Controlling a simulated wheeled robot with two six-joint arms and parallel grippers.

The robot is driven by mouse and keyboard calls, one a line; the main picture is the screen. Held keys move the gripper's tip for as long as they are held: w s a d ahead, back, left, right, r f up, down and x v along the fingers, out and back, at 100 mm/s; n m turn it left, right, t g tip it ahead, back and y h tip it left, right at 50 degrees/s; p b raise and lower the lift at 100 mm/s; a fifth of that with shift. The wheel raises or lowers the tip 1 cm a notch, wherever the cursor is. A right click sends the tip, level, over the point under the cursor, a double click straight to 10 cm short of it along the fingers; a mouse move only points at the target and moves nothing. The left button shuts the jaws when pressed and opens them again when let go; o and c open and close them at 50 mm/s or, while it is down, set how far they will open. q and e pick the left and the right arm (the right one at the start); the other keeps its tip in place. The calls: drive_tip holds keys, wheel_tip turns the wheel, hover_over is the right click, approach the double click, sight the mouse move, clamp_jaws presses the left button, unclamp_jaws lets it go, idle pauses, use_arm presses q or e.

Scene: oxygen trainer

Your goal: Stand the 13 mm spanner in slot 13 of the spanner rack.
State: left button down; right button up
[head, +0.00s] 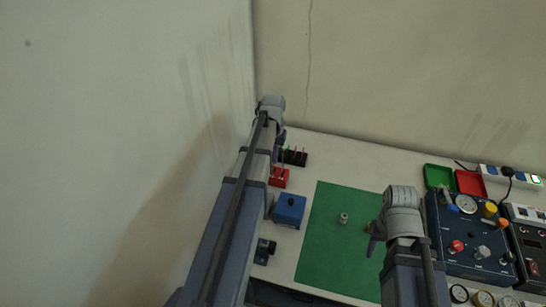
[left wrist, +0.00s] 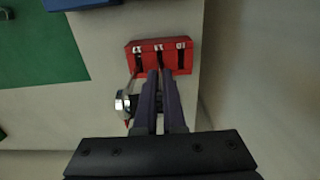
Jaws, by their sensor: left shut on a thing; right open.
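The red spanner rack (head: 279,177) stands near the left wall in the head view. The left wrist view shows its top (left wrist: 148,45) with three dark slots and small pale labels that are too blurred to read. My left gripper (left wrist: 162,75) is shut, its fingertips at the rack's near edge in that view. A metal spanner (left wrist: 122,103) shows its bright end left of the fingers; the rest is mostly hidden by them. Its size mark cannot be read. In the head view the left gripper (head: 280,149) is partly hidden by its arm. My right gripper (head: 374,238) is open over the green mat.
A black rack with red-handled tools (head: 295,157) stands just behind the red rack. A blue box (head: 289,210) is in front of it. The green mat (head: 325,245) carries a small metal fitting (head: 343,218). Trays and a control panel (head: 470,235) fill the right.

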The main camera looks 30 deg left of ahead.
use_arm(q)
drive_tip(key=shift+f+b, duration=0.75)
drive_tip(key=shift+f, duration=0.1)
drive_tip(key=c, duration=0.9)
unclamp_jaws()
drive_tip(key=shift+r, duration=0.1)
wheel_tip(320, 180, up, 8)
drive_tip(key=p, duration=0.8)
